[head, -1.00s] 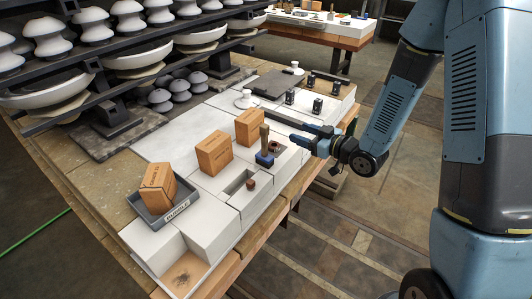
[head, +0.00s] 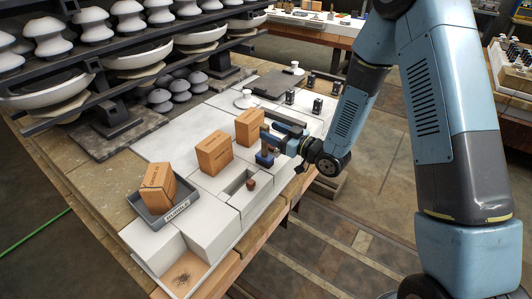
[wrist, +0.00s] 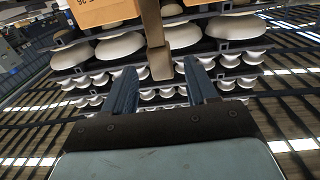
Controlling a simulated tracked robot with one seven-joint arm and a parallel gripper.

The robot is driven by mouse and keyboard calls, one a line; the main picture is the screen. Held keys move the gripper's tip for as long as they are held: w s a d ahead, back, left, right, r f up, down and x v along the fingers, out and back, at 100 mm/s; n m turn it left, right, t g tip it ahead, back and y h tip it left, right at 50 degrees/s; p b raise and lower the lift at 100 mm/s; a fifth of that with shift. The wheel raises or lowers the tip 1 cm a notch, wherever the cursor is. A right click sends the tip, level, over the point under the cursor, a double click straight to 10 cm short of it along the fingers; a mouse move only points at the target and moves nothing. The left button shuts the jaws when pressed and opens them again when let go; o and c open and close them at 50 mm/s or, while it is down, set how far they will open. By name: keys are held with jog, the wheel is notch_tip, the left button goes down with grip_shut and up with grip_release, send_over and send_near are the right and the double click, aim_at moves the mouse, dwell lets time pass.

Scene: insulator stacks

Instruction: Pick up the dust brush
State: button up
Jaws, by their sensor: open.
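The dust brush (head: 264,137) stands upright in a dark blue holder (head: 264,160) on the white worktop, its handle partly hidden by my gripper in the head view. My gripper (head: 272,134) is open at the handle, coming from the right. In the wrist view, the brown handle (wrist: 153,30) shows in the gap between my two blue fingers (wrist: 160,78), nearer the left one. I cannot tell whether either finger touches it. The brush's lower end is not clear.
Orange-brown boxes (head: 214,153) stand close by on the worktop, one in a grey labelled tray (head: 180,208). A recess (head: 238,184) with a small brown piece is in front. Insulator racks (head: 110,66) stand at the left. Dark debris (head: 182,277) lies in the front recess.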

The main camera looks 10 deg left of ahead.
jog(key=x, duration=0.5)
jog(key=shift+s+a+f, duration=0.1)
jog(key=shift+a+f, duration=0.1)
jog(key=shift+f, duration=0.2)
jog(key=shift+c, duration=0.2)
jog(key=c, duration=1)
jog(key=shift+r, duration=0.1)
